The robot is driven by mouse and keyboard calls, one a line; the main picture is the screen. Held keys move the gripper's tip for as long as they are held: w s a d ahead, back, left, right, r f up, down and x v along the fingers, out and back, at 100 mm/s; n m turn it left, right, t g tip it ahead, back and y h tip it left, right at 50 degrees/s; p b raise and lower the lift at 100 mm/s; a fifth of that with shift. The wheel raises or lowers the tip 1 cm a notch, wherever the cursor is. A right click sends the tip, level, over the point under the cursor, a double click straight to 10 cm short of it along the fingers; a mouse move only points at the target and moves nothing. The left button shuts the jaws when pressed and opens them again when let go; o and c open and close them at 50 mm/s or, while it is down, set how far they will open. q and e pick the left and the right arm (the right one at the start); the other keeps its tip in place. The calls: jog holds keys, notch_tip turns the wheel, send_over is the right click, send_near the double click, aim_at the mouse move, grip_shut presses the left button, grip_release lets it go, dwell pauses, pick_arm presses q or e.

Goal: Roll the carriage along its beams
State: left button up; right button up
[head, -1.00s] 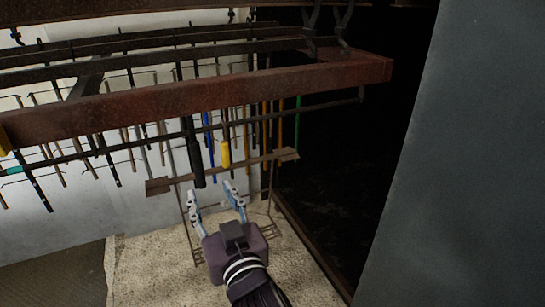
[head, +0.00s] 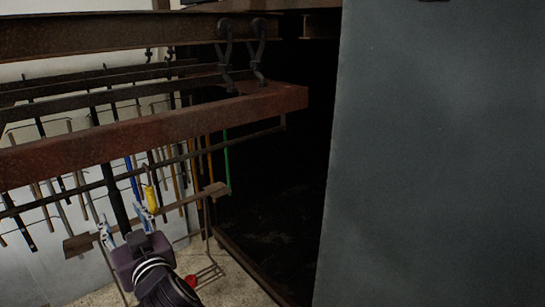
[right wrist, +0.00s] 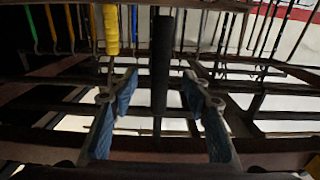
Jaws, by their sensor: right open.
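A rusty red frame, which looks like the carriage (head: 190,119), crosses the head view under higher rusty beams (head: 110,37). Dark hooks (head: 224,50) at its right end link it to the beams above. Rods and tools hang below it, among them a black handle (head: 115,196) and a yellow one (head: 151,199). My right gripper (head: 127,227) is open and empty, below the frame near these handles. In the right wrist view the black handle (right wrist: 161,60) stands between the two spread fingers, apart from both. My left gripper is out of view.
A large grey panel (head: 430,160) fills the right side. A dark recess (head: 280,190) lies between it and the frame. A rusty bar (head: 205,193) runs low beside my right gripper. A red object (head: 191,281) sits near the floor.

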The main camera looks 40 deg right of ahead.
jog(key=shift+w, duration=0.15)
jog(key=shift+w, duration=1.2)
grip_shut()
